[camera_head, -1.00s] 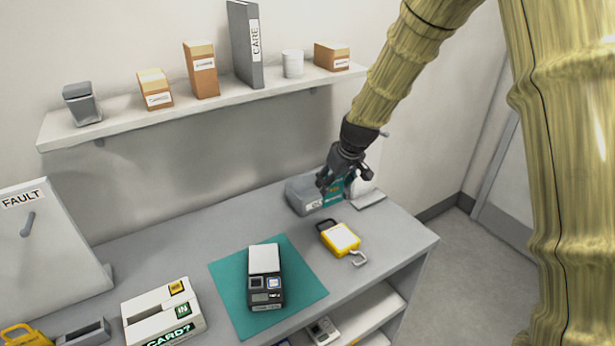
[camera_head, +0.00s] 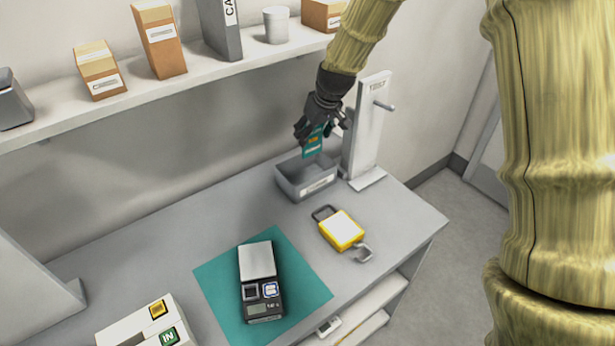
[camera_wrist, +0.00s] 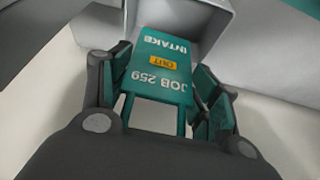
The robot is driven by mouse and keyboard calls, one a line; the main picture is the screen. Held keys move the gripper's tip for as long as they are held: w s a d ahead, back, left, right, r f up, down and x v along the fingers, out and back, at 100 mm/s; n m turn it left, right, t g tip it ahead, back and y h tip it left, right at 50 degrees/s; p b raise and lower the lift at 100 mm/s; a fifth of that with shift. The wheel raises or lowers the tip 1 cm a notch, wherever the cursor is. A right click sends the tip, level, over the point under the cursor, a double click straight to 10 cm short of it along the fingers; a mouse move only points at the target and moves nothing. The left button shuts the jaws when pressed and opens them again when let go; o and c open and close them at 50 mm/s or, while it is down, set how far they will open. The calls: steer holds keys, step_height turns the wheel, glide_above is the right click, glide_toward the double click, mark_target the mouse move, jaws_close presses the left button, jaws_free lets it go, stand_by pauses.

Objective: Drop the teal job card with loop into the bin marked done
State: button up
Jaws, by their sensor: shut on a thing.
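The teal job card (camera_head: 313,146) hangs from my gripper (camera_head: 322,128) above the grey bin on the table. In the wrist view the card (camera_wrist: 160,75) reads "JOB 259" and "INTAKE" with an orange patch, and its loop side is toward my gripper (camera_wrist: 160,115). The gripper is shut on the card. The grey bin (camera_head: 308,186) is open at the top, with a label on its front that is too small to read. The bin's rim also shows beyond the card in the wrist view (camera_wrist: 222,22).
A white upright stand with a peg (camera_head: 369,125) is just right of the bin. A yellow hanging scale (camera_head: 341,231) lies in front. A small scale (camera_head: 259,262) sits on a teal mat (camera_head: 306,282). A shelf (camera_head: 190,85) with boxes runs along the wall.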

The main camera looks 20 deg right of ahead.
mark_target(314, 139)
steer(key=x, duration=0.1)
steer(key=b+x, duration=0.1)
steer(key=x, duration=0.2)
steer(key=shift+d+f+b, duration=0.25)
steer(key=shift+f+b, duration=0.1)
steer(key=shift+f, duration=0.05)
steer(key=shift+s+f, duration=0.1)
steer(key=shift+s, duration=0.35)
steer(key=shift+w+f, duration=0.2)
steer(key=shift+w, duration=0.05)
steer(key=o, duration=0.9)
steer(key=shift+s+r, duration=0.15)
steer(key=shift+o, duration=0.2)
steer(key=v, duration=1.1)
steer(key=shift+r, duration=0.4)
